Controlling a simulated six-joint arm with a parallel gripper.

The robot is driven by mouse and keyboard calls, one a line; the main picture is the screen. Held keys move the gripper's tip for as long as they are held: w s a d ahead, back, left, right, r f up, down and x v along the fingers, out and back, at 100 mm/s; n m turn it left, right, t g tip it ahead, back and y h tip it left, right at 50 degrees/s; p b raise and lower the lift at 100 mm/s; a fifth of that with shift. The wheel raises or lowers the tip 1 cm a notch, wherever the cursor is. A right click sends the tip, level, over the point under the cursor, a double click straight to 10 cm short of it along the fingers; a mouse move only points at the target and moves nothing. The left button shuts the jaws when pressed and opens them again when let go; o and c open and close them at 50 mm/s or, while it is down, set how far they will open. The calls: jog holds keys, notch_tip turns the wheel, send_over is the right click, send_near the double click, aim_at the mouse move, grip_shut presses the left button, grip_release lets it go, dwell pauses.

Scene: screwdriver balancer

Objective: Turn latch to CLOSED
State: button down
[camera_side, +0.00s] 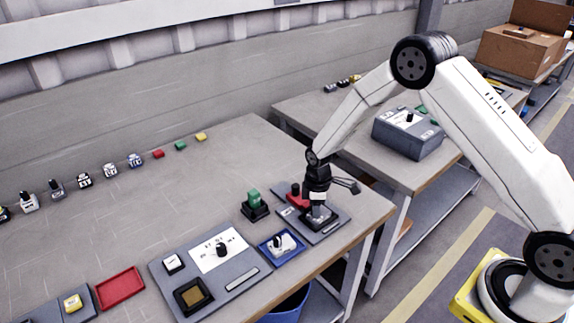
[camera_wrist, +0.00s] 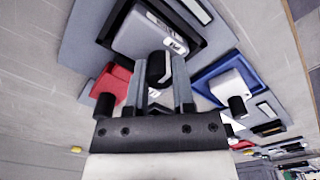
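A grey block with small white labels (camera_wrist: 135,38) sits in a square black frame on a grey panel. Its black latch knob (camera_wrist: 158,68) stands up between my fingers in the wrist view. My gripper (camera_wrist: 160,85) points down over the block, one finger on each side of the knob, with no clear gap showing. In the side view my gripper (camera_side: 317,204) is low over the block (camera_side: 318,216) and hides the knob. The label words are too small to read, so I cannot tell which way the latch is set.
A blue tray (camera_side: 268,252) with a white knobbed block is in front left. A green block (camera_side: 254,196) in a black base is to the left. The table edge is close on the right.

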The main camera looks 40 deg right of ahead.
jog(key=shift+m, duration=0.9)
dwell(0.3)
jog(key=m, duration=0.7)
jog(key=shift+m, duration=0.3)
jog(key=m, duration=0.4)
jog(key=shift+m, duration=2.4)
jog(key=shift+c, duration=2.3)
grip_release()
